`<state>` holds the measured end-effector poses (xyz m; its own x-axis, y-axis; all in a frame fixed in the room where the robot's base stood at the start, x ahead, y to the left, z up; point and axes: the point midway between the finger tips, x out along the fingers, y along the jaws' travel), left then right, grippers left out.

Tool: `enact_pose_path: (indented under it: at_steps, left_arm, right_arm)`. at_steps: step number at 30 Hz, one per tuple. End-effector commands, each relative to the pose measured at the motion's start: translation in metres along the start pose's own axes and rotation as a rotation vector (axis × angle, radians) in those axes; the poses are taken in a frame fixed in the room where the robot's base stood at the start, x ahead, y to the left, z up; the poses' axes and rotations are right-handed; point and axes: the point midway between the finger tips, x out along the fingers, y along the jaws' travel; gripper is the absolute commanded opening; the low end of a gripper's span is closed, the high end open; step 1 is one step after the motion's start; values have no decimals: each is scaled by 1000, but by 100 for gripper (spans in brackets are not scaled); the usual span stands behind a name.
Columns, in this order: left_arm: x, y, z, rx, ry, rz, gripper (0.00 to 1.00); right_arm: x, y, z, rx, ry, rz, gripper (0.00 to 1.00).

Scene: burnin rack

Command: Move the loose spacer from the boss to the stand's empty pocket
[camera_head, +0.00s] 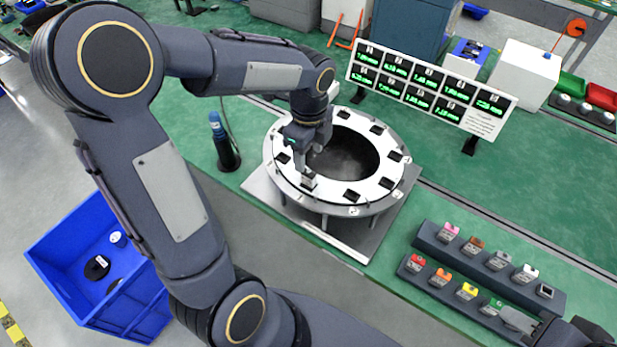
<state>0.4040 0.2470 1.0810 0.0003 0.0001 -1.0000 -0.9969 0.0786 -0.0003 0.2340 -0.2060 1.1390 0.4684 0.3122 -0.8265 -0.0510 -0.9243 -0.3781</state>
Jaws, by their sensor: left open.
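My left gripper (307,172) is open and points down at the near-left part of the white ring (281,165). A small grey block (309,183), perhaps the loose spacer, sits on the ring right at its fingertips; I cannot tell whether the fingers touch it. The boss under it is hidden. The two-step dark stand (428,240) at lower right holds small blocks of several colours. Its back-row right end shows a dark square (545,291); I cannot tell whether this is an empty pocket. My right gripper (518,319) is at the stand's front right end, beside a green block (491,306), its jaws unclear.
A display board (432,88) with green readouts stands behind the ring. A dark bottle-like tool (223,145) stands left of the ring's base plate (262,187). A blue bin (75,238) is on the floor at left. Green table is clear between ring and stand.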

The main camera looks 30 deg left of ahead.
Motion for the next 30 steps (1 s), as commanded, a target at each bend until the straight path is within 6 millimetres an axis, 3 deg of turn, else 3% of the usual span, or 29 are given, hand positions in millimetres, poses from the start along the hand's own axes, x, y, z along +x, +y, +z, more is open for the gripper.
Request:
enact_pose_path:
  at_steps: [16,21,30]
  left_arm:
    - [75,0,0,0,1,2,53]
    - [84,0,0,0,0,0,53]
    - [84,0,0,0,0,0,53]
  right_arm:
    - [50,23,26,0,0,0,36]
    - [56,25,28,0,0,0,36]
    - [55,25,28,0,0,0,36]
